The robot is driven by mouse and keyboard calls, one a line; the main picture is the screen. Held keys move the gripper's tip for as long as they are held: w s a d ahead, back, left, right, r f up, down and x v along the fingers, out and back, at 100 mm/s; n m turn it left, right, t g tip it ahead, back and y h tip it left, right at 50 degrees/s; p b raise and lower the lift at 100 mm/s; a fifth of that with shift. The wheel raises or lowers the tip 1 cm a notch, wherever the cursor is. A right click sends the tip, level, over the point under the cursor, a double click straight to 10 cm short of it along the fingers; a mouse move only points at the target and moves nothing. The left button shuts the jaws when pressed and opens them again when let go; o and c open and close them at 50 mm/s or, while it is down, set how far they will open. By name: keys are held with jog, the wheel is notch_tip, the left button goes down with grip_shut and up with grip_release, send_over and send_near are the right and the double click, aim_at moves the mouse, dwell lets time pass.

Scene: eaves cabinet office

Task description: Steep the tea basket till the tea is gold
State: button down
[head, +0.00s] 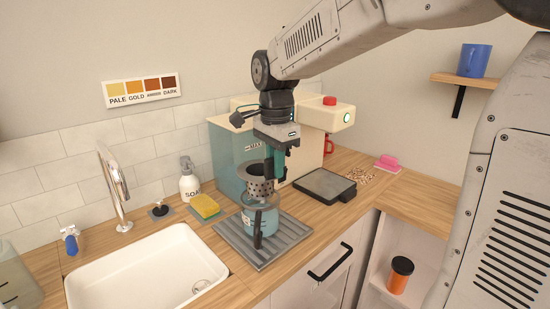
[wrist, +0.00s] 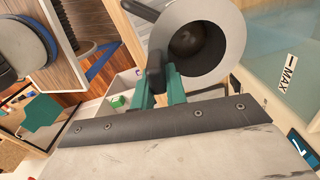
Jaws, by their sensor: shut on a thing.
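The tea basket (head: 260,188) is a dark grey, perforated metal cup, upright above the glass pot (head: 262,222). Its bottom is close to the pot's mouth; I cannot tell whether it has entered. My gripper (head: 277,163), with green fingers, is shut on the basket's dark handle. In the wrist view, my gripper (wrist: 162,85) grips that handle beside the basket's wide grey rim (wrist: 227,38), with something brown inside. The pot has a pale blue body and a black handle, and stands on a grey ridged mat (head: 285,249). The liquid's colour is unclear. A colour card (head: 142,91) on the wall reads PALE, GOLD, a smaller unclear word and DARK.
A teal and cream machine (head: 225,155) stands behind the pot. A dark flat tray (head: 325,184) is to its right. A yellow sponge (head: 205,206), soap bottle (head: 188,180) and white sink (head: 150,265) are left. The counter's front edge is near the mat.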

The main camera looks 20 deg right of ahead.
jog(key=shift+f, duration=3.5)
jog(key=shift+f, duration=0.15)
dwell(4.3)
